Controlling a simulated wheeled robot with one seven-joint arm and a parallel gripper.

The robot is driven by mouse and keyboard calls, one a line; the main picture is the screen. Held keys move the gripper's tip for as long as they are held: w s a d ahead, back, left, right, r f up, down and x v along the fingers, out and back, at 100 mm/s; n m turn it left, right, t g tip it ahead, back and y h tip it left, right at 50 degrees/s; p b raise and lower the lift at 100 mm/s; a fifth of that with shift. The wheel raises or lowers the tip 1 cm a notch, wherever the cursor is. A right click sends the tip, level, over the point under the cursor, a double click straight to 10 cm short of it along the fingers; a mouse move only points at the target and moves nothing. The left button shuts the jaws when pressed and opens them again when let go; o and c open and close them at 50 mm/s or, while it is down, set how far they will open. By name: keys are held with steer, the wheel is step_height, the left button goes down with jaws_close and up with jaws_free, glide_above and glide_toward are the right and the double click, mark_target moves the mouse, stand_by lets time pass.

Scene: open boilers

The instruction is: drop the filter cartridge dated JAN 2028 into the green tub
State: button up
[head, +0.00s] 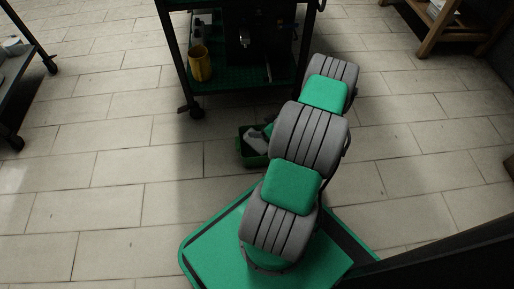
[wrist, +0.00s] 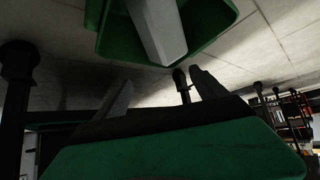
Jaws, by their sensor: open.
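The green tub (head: 241,157) stands on the floor in front of the dark trolley, partly hidden behind my arm. It also shows at the top of the wrist view (wrist: 222,14). A grey block-shaped piece (wrist: 158,28) lies in the tub at a slant; a grey piece shows there in the head view (head: 255,138) too. No date is legible, so I cannot tell whether it is the JAN 2028 filter cartridge. My gripper (wrist: 160,90) is open, with nothing between its fingers, close to the tub and apart from the grey piece. My arm hides it in the head view.
A dark trolley (head: 187,95) stands behind the tub, with a yellow cylinder (head: 200,64) on its green lower shelf. A wooden stand (head: 432,38) is at the upper right and a dark rack (head: 30,62) at the left. The tiled floor left of the tub is clear.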

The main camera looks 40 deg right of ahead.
steer(key=a+p+v, duration=0.1)
steer(key=p+v, duration=0.2)
steer(key=v, duration=0.4)
steer(key=shift+s+d+r+p, duration=0.3)
steer(key=shift+d+p, duration=0.05)
steer(key=shift+d, duration=0.2)
steer(key=w+a+r+g+p, duration=0.2)
steer(key=a+r+p, duration=0.4)
steer(key=r, duration=0.8)
steer(key=w+a+r+n+g+p, duration=0.1)
steer(key=w+a+r+p, duration=0.2)
steer(key=a+r+p, duration=0.7)
steer(key=w+r+g+p, duration=0.2)
steer(key=r+p, duration=0.4)
steer(key=r, duration=1.1)
steer(key=s+a+r+m+p, duration=0.1)
steer(key=s+a+r+p, duration=0.3)
steer(key=r, duration=0.6)
steer(key=s+a+r+m+h+p, duration=0.1)
steer(key=s+a+r+p, duration=0.3)
steer(key=r, duration=0.6)
steer(key=s+a+r+p, duration=0.4)
steer(key=a+r+p, duration=0.4)
steer(key=r+p, duration=0.1)
steer(key=shift+r+m+g, duration=0.3)
steer(key=shift+r+m, duration=0.1)
steer(key=shift+r, duration=0.5)
